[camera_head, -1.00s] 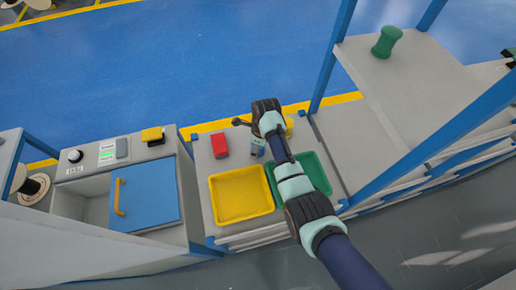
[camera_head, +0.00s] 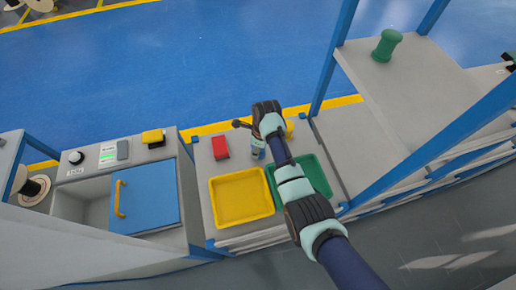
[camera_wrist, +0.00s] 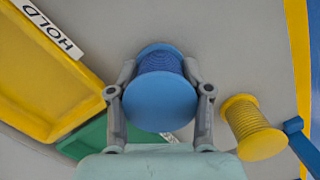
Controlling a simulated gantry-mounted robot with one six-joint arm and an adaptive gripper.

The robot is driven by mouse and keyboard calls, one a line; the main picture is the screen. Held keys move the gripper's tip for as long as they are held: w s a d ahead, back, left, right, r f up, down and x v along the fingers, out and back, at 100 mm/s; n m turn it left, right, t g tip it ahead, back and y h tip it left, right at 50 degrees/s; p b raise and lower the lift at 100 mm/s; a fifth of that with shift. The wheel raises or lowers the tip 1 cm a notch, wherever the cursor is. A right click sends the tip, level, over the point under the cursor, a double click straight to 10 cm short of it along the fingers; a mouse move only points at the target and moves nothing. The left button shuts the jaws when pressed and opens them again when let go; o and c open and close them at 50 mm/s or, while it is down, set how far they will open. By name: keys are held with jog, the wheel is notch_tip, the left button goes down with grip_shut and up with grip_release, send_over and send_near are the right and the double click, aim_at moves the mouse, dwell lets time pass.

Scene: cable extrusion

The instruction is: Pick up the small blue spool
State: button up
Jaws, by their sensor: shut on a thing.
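The small blue spool (camera_wrist: 160,100) is between the two fingers of my gripper (camera_wrist: 160,95) in the wrist view, with its round flange facing the camera. The fingers are shut on it from both sides. The grey work surface shows behind the spool, and I cannot tell whether the spool is touching it. In the head view my gripper (camera_head: 256,146) is over the table beyond the trays, and my own arm hides most of the spool.
A yellow spool (camera_wrist: 253,127) stands close to the right of my gripper. A yellow tray (camera_head: 240,221) and a green tray (camera_head: 325,187) lie nearer. A red block (camera_head: 220,146) is to the left. A green spool (camera_head: 386,45) stands on the right shelf.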

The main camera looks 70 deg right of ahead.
notch_tip(320, 180, up, 19)
jog(key=p, duration=0.5)
jog(key=shift+r+p, duration=0.2)
jog(key=shift+p, duration=0.2)
